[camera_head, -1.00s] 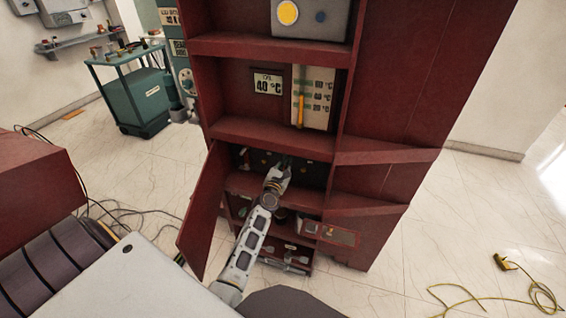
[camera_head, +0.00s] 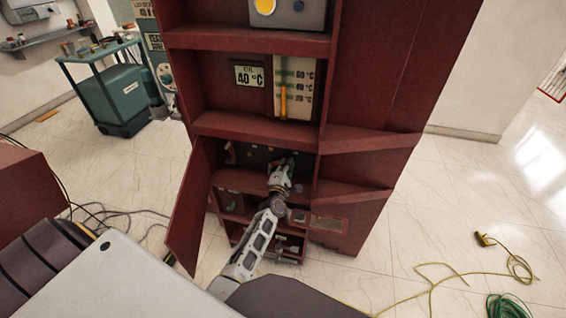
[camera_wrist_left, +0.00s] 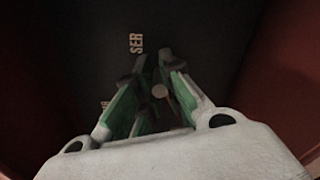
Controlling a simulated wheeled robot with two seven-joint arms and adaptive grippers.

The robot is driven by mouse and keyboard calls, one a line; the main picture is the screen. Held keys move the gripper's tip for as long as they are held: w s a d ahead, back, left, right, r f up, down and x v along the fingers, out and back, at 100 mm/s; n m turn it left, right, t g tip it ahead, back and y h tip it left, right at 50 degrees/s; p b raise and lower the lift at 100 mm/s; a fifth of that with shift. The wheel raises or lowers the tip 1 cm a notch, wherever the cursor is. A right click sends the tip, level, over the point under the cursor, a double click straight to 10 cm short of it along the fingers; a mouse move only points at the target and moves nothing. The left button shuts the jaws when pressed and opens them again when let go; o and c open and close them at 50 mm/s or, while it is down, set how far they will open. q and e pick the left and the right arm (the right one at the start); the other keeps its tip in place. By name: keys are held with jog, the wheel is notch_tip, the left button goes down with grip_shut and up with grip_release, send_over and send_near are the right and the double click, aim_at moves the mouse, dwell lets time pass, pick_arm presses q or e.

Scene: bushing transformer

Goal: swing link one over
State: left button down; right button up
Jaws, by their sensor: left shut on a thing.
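The dark link panel (camera_head: 257,155) is inside an open compartment of the red cabinet. Small pale studs show on it. My left gripper (camera_head: 284,164) reaches into this compartment, toward its right side. In the left wrist view, the gripper (camera_wrist_left: 157,62) has green fingers close together in front of the dark panel (camera_wrist_left: 95,50), shut on a small dark piece that looks like a link. The fingers mostly hide it, and I cannot tell which link it is. A round stud (camera_wrist_left: 160,91) shows between the fingers. My right gripper is not in view.
The cabinet door (camera_head: 192,210) stands open on the left. A shelf edge (camera_head: 240,181) lies below the compartment. Above are an oil gauge (camera_head: 293,88) and a "40 °C" sign (camera_head: 249,76). A yellow cable (camera_head: 435,280) and a green coil (camera_head: 508,307) lie on the floor at right.

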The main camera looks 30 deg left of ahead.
pick_arm(q)
jog(key=shift+w+d+f+m, duration=0.25)
jog(key=shift+d+f+m, duration=0.2)
jog(key=shift+m, duration=0.55)
jog(key=c, duration=1.5)
grip_release()
jog(key=shift+f, duration=0.1)
jog(key=shift+o, duration=0.2)
jog(key=shift+w+f, duration=0.1)
jog(key=shift+f, duration=0.1)
jog(key=shift+v, duration=0.8)
jog(key=v, duration=1)
jog(key=shift+s, duration=0.25)
jog(key=shift+d, duration=0.1)
